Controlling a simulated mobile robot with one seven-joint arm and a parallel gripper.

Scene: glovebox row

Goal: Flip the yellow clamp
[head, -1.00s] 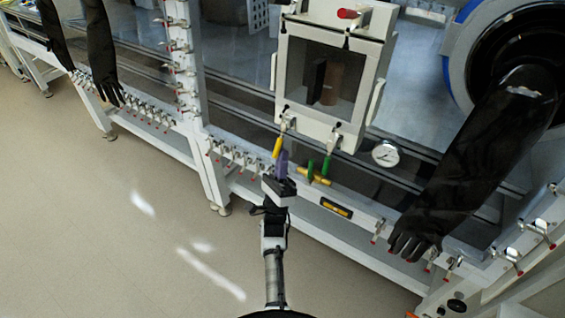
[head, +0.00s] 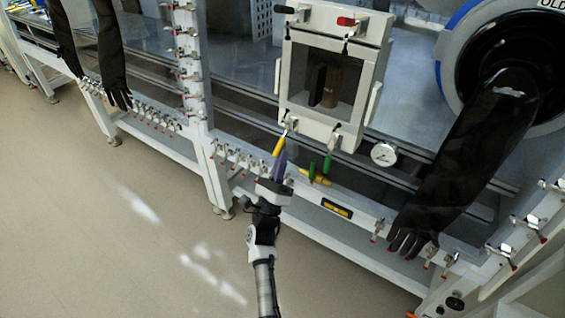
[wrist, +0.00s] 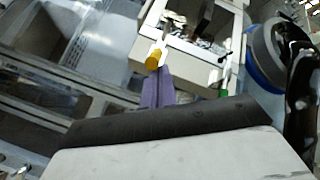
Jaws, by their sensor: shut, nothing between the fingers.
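The yellow clamp (head: 279,145) hangs from the lower left corner of the white framed window door, its handle tilted down and slightly left. In the wrist view the yellow handle end (wrist: 153,60) shows just above the purple fingers. My gripper (head: 280,162) has purple fingers, shut and empty, right below the yellow handle in the head view. In the wrist view my gripper (wrist: 158,80) points up toward the handle. I cannot tell whether the fingertips touch it.
A green-handled clamp (head: 327,162) sits at the door's lower right corner. A green and yellow valve (head: 313,175) is just right of my gripper. A round gauge (head: 383,154) and a black glove (head: 470,160) are further right. The floor (head: 100,220) is clear at left.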

